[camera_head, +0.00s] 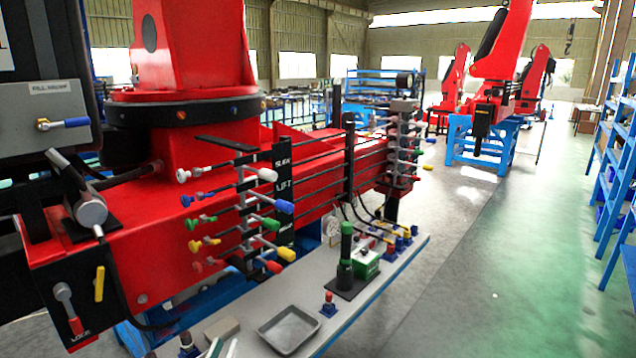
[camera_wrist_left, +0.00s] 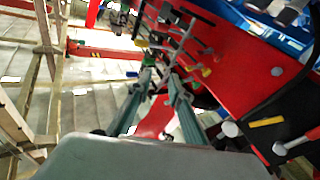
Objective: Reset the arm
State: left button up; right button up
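My left gripper (camera_head: 222,348) barely enters the head view at the bottom edge, in front of the workbench; only its fingertips show. In the left wrist view my left gripper (camera_wrist_left: 160,76) has its two grey-green fingers apart, with nothing clearly held. A red patch shows between the fingers, behind them. The red crane (camera_head: 120,262) fills the left of the head view, with a bank of coloured levers (camera_head: 240,215) on its side. The crane also shows in the left wrist view (camera_wrist_left: 250,75), to the right of the fingers. My right gripper is not in view.
A grey workbench (camera_head: 385,285) runs below the levers. On it are a metal tray (camera_head: 288,330), a green-and-black device (camera_head: 346,262) and small coloured knobs. Blue shelves (camera_head: 615,170) stand at the right. The green floor (camera_head: 490,270) between is clear.

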pick_arm(q)
jog(key=s+a+f+m+g, duration=0.1)
jog(key=s+f+g, duration=0.3)
jog(key=s+f, duration=0.6)
jog(key=s+a+f+m+g, duration=0.2)
jog(key=s+f+g, duration=0.3)
jog(key=s+f, duration=0.5)
notch_tip(320, 180, down, 8)
jog(key=shift+a+f+m+y, duration=0.2)
jog(key=shift+m+y, duration=0.2)
jog(key=shift+m, duration=0.3)
